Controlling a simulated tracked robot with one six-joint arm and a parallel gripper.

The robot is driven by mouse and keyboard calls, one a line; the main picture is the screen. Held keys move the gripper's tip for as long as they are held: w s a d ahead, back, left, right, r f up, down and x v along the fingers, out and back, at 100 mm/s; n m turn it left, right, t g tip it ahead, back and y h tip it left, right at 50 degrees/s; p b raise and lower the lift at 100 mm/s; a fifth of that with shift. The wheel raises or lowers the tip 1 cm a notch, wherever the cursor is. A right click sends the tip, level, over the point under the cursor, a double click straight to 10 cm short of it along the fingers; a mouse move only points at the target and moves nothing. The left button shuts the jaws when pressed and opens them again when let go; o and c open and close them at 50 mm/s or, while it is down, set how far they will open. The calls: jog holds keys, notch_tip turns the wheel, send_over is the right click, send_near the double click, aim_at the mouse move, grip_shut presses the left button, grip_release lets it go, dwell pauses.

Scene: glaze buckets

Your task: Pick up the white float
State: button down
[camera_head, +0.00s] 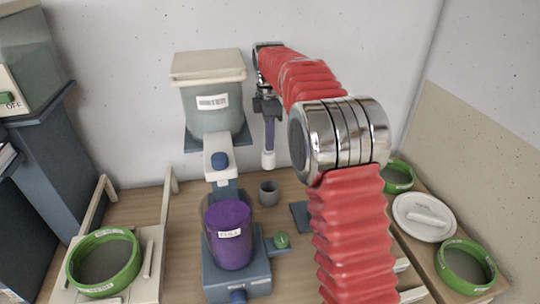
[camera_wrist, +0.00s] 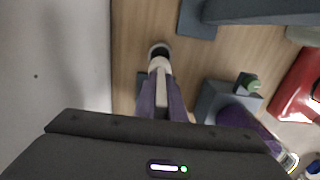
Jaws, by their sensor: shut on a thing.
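The white float (camera_head: 268,160) hangs from my gripper (camera_head: 269,143) in the head view, above the wooden table and just behind a small grey cup (camera_head: 269,193). In the wrist view, the pale stem of the float (camera_wrist: 160,68) lies between the two purple fingers of my gripper (camera_wrist: 160,98), which are shut on it. Its far end looks rounded, with a dark area there. The fingers hide part of the stem.
A purple bucket (camera_head: 228,236) stands in front on a blue-grey stand, with a lidded water tank (camera_head: 212,100) behind. Green-rimmed dishes (camera_head: 104,262) and a white lid (camera_head: 424,217) lie at the sides. The wall is close behind my gripper.

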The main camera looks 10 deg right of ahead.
jog(key=shift+r, duration=1.45)
jog(key=shift+s, duration=0.15)
